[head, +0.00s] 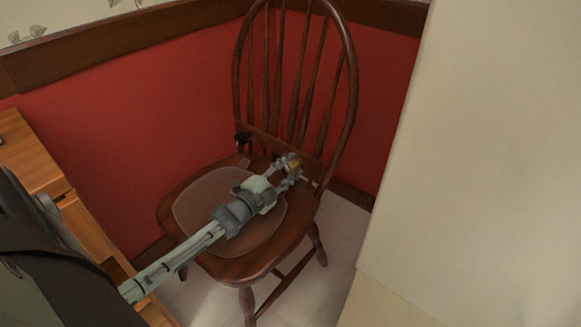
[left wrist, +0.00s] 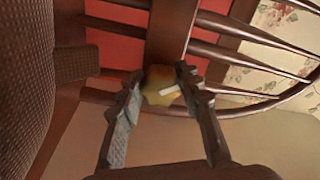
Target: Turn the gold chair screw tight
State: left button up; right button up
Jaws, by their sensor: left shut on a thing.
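The gold screw (head: 292,164) sits low on the backrest of a dark brown wooden chair (head: 347,60), towards its right side. In the left wrist view the gold screw (left wrist: 160,84) shows as a rounded gold knob with a pale strip across it, against the brown wood. My left gripper (head: 288,170) reaches over the seat from the left and is shut on the gold screw. In the left wrist view its two fingers (left wrist: 158,82) stand on either side of the knob. My right gripper is not in view.
A thin seat pad (head: 195,207) lies on the seat under my left arm. A wooden cabinet (head: 30,150) stands at left, a red wall (head: 130,120) behind, and a pale wall (head: 490,150) at right.

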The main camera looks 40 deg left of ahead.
pick_arm(q)
jog(key=shift+m, duration=2)
jog(key=shift+m+b, duration=0.3)
jog(key=shift+m, duration=1.2)
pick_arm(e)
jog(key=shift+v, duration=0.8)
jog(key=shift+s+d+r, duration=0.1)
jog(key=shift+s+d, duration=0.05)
pick_arm(q)
jog(key=o, duration=1.2)
jog(key=shift+c, duration=0.2)
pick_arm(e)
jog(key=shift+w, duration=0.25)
